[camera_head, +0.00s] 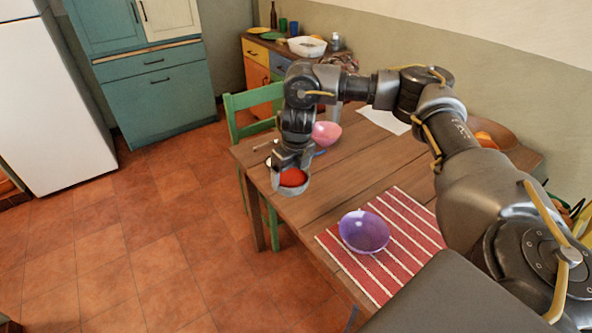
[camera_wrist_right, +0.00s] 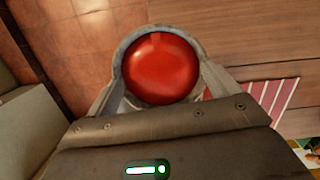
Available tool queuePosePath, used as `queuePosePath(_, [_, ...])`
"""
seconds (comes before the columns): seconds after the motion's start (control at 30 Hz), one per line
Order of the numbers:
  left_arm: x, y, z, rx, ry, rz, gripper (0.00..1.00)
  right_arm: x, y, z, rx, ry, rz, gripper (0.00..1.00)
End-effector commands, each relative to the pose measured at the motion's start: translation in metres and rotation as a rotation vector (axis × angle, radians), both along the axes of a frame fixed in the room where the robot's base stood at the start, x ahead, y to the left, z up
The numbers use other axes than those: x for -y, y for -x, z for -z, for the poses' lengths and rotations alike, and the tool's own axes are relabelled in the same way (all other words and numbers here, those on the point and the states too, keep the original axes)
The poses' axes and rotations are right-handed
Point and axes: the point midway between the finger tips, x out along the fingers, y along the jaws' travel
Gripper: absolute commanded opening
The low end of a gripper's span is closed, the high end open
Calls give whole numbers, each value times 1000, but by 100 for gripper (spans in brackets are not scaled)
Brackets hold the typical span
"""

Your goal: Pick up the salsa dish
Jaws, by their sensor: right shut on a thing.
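The salsa dish (camera_head: 292,180) is a small round pale dish filled with red salsa. My right gripper (camera_head: 290,166) is shut on it at the left edge of the wooden table in the head view. In the right wrist view the dish (camera_wrist_right: 160,68) sits between the fingers, its red top facing the camera and its grey rim around it. The fingers (camera_wrist_right: 165,92) reach along both sides of the rim. The dish looks roughly level. I cannot tell how far it is above the table. My left gripper is not in view.
The wooden table (camera_head: 325,200) bears a pink bowl (camera_head: 326,133), a striped red mat (camera_head: 398,228) with a purple bowl (camera_head: 364,231), and a white paper (camera_head: 384,119). A green chair (camera_head: 250,101) stands at the far side. Open tiled floor lies left.

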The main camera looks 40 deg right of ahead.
Motion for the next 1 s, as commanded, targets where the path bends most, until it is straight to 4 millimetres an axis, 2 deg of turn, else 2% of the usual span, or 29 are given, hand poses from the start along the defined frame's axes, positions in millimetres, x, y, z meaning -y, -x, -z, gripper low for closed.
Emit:
queuePosePath(0.4, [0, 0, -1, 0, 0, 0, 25, -22, 9, -11, 2, 0, -2, 47])
queuePosePath(1.0, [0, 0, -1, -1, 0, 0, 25, -28, 13, -14, 1, 0, -1, 47])
